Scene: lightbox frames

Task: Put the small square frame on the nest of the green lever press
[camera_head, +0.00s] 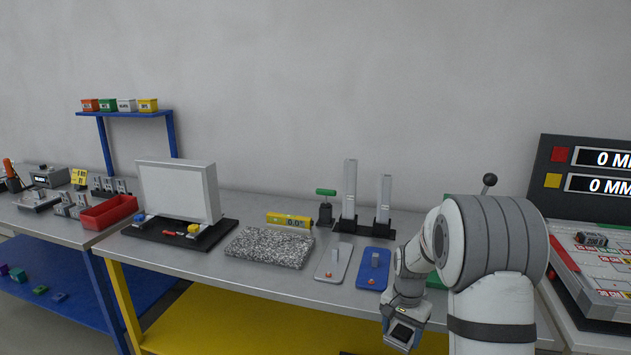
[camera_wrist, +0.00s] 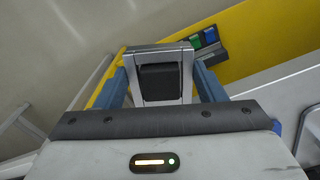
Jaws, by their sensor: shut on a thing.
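My gripper (camera_head: 401,328) is in front of the table's front edge, pointing down. In the wrist view its blue fingers (camera_wrist: 205,82) are shut on the small square frame (camera_wrist: 158,47), which has a silver border around a dark middle. In the head view the held frame (camera_head: 402,335) shows as a small dark square with a pale edge. The green lever press (camera_head: 438,282) stands behind my arm. Only bits of its green body and its black lever knob (camera_head: 489,179) show; its nest is hidden.
On the table (camera_head: 190,262) are a blue plate (camera_head: 370,281), a grey plate (camera_head: 326,274), a speckled slab (camera_head: 270,248), a white panel (camera_head: 178,192) and two grey uprights (camera_head: 349,190). A yellow shelf (camera_head: 230,325) lies below. A display console (camera_head: 590,165) is at right.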

